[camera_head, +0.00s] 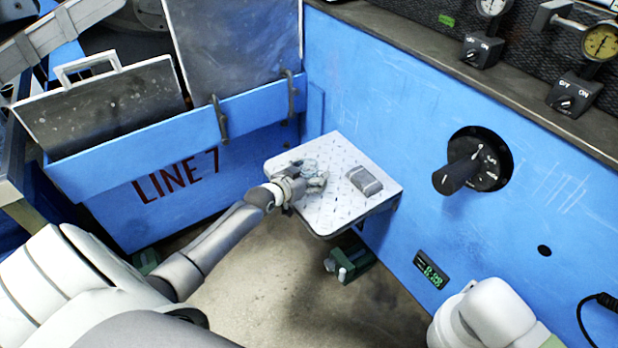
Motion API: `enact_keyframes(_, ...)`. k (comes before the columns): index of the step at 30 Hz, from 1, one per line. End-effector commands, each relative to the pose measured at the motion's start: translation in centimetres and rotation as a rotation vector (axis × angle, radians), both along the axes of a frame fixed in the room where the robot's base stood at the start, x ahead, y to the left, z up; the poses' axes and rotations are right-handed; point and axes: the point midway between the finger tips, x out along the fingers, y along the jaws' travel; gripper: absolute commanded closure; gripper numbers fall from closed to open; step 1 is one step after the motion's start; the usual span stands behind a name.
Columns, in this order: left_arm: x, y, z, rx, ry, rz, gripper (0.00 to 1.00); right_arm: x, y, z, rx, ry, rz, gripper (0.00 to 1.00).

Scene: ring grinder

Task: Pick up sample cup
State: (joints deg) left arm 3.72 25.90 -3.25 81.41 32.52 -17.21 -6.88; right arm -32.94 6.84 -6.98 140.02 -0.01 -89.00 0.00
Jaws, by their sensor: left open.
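My left gripper (314,180) is open over the left part of a small metal tread-plate shelf (345,211). A small, pale, round shape that may be the sample cup (313,168) shows at its fingers. It blends with the fingers, so I cannot tell its outline or whether they touch it. A small grey metallic block-like object (364,181) lies on the shelf to the right, apart from the gripper. My right gripper is out of view; only part of my right arm shows at the lower right.
A blue machine wall with a black rotary knob (461,174) stands behind and right of the shelf. A blue bin marked LINE 7 (178,178) is at the left. A green-and-white device (349,264) sits under the shelf. The shelf's front part is bare.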

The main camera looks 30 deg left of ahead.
Motion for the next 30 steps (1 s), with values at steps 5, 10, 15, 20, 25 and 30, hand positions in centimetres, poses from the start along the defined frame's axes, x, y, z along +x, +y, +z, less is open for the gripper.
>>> enact_keyframes(5,0.14,-0.02,0.01,0.000,-0.001,0.000,0.29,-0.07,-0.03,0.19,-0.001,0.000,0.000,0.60)
enact_keyframes(10,0.12,-0.02,0.00,0.000,0.000,0.000,0.38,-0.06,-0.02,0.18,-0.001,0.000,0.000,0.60)
enact_keyframes(15,0.11,-0.02,0.00,0.000,0.000,0.000,0.60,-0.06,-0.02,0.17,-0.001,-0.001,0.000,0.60)
enact_keyframes(20,0.11,-0.02,0.02,0.000,-0.001,0.000,0.75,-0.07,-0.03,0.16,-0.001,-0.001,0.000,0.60)
enact_keyframes(25,0.11,-0.01,0.02,0.000,-0.001,0.000,0.75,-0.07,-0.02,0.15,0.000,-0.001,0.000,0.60)
enact_keyframes(30,0.12,-0.01,0.31,0.000,-0.001,0.000,0.75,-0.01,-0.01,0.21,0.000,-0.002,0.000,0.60)
